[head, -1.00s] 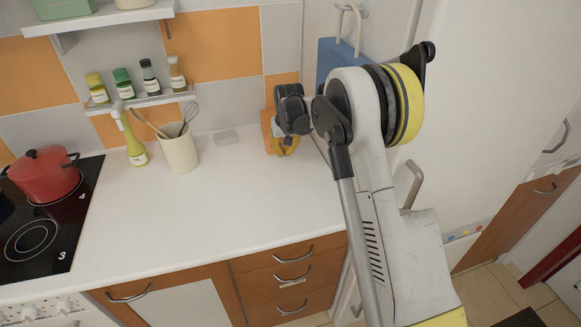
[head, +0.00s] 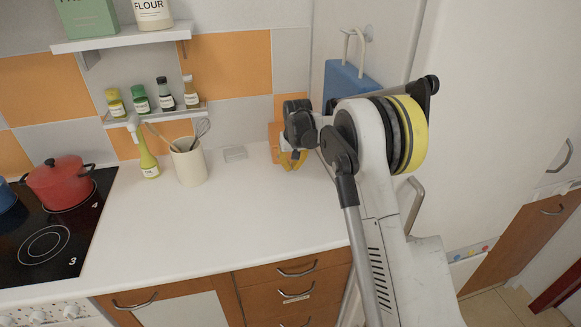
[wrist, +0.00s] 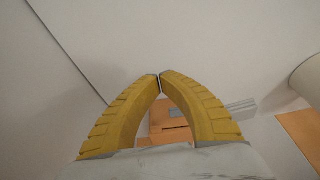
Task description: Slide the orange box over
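The orange box (head: 275,138) stands at the back right of the white counter, against the back wall. My wrist and gripper hide much of it. My gripper (head: 294,166) is right in front of the box, its yellow fingers pointing down near the counter. In the wrist view the two yellow fingertips (wrist: 160,80) meet with nothing between them. An orange-brown face, seemingly the box (wrist: 168,122), shows behind and between the fingers. I cannot tell whether the fingers touch it.
A cream utensil pot (head: 189,163) and a yellow bottle (head: 147,155) stand left of the box. A blue board (head: 345,82) hangs at right beside a tall white cabinet (head: 470,110). The counter's front middle is clear.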

